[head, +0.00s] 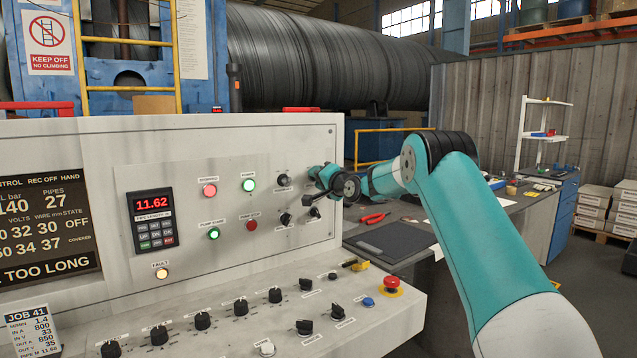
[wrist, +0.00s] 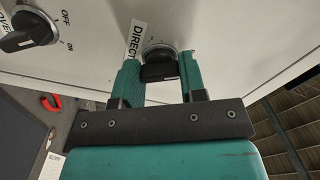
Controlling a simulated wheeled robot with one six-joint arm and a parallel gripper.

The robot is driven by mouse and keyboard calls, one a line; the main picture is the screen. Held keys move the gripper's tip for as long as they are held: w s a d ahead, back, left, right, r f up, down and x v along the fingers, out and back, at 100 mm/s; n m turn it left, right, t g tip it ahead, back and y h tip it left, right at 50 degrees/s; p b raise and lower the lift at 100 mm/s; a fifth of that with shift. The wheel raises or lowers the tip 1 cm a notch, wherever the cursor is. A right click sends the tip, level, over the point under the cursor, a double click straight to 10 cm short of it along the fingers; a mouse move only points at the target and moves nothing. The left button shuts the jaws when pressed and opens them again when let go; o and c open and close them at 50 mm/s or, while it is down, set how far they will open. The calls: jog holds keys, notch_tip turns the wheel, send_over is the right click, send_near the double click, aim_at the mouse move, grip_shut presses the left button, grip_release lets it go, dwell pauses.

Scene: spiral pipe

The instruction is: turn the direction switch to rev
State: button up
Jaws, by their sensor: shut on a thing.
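The direction switch (wrist: 159,66) is a black knob on the pale panel, beside a label of which "DIRECT" is readable in the wrist view. My gripper (wrist: 160,74) is shut on it, with one teal finger on each side of the knob. The rev mark cannot be read, so I cannot tell which setting the switch points to. In the head view my gripper (head: 315,174) is against the right part of the upright panel and hides the switch.
Another black knob (wrist: 29,31) with OFF and ON marks is close by in the wrist view. Below my gripper are two more knobs (head: 287,219) (head: 315,212). A red emergency button (head: 391,283) stands on the lower desk. A bench (head: 480,215) with red pliers (head: 374,218) is to the right.

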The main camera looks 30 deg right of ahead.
jog(key=shift+f, duration=0.1)
jog(key=o, duration=0.9)
jog(key=s+b, duration=0.1)
jog(key=s, duration=0.4)
jog(key=s+b, duration=0.2)
jog(key=s, duration=0.4)
jog(key=s+b, duration=0.1)
jog(key=s, duration=0.5)
jog(key=shift+s+d+b, duration=0.2)
jog(key=shift+d+b, duration=0.1)
jog(key=s+a+n+g+y+p, duration=0.25)
jog(key=s+a+n+g, duration=0.2)
jog(key=a, duration=0.85)
jog(key=s+a+n+g+y+p, duration=0.2)
jog(key=s+a+n+g+y, duration=0.25)
jog(key=a, duration=0.85)
jog(key=s+a+f+n+g+h+p, duration=0.1)
jog(key=s+a+n+g, duration=0.2)
jog(key=s, duration=0.6)
jog(key=s+a+f+n+g+h+p, duration=0.1)
jog(key=s+a+n+g, duration=0.2)
jog(key=s, duration=0.6)
jog(key=s+a+f+n+g+h+p, duration=0.1)
jog(key=s+a+n+g+p, duration=0.1)
jog(key=s, duration=0.7)
jog(key=shift+a+f+n+g, duration=0.3)
jog(key=shift+a+n+g, duration=0.2)
jog(key=shift+a+n, duration=0.35)
